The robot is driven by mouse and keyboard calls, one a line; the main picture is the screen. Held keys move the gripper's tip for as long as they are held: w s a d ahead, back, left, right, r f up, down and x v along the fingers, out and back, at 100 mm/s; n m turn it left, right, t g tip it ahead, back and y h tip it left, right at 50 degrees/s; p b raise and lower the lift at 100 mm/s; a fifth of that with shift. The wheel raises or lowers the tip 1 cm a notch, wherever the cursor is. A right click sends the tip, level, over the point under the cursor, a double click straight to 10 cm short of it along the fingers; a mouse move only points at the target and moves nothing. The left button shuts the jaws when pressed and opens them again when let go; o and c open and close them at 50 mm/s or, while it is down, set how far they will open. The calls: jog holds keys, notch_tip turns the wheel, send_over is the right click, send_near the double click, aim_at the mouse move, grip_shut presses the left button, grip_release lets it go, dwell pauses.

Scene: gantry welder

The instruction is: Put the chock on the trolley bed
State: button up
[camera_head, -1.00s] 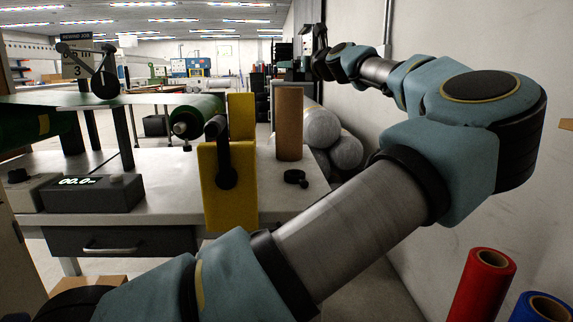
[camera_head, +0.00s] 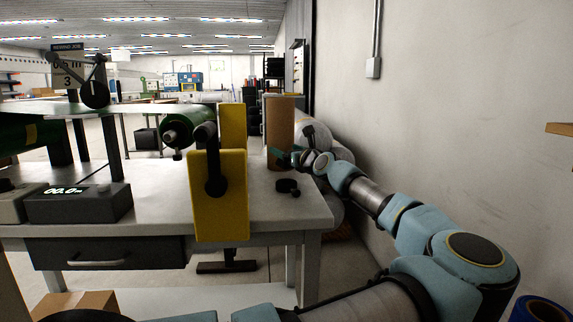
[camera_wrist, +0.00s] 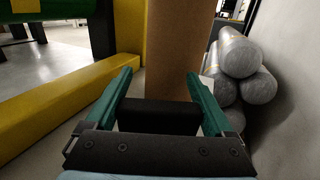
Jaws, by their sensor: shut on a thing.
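My gripper (camera_wrist: 162,84) has two green fingers, one at each side of a dark block (camera_wrist: 158,117), likely the chock. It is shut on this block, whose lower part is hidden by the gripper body. In the head view my gripper (camera_head: 283,154) is small, at the back right of the bench, beside an upright brown cylinder (camera_head: 280,119); the block cannot be made out there. In the wrist view the brown cylinder (camera_wrist: 180,45) stands just beyond the fingers. I cannot pick out the trolley bed in either view.
The bench (camera_head: 110,221) carries a yellow stand (camera_head: 220,218), a green roller (camera_head: 188,127), a display box (camera_head: 78,203) and a black disc (camera_head: 287,186). Stacked grey rolls (camera_wrist: 240,53) lie between cylinder and wall (camera_head: 440,80). A blue roll (camera_head: 540,308) stands lower right.

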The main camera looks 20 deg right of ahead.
jog(key=shift+f, duration=1.85)
jog(key=shift+f, duration=0.1)
jog(key=o, duration=1.3)
jog(key=shift+o, duration=0.4)
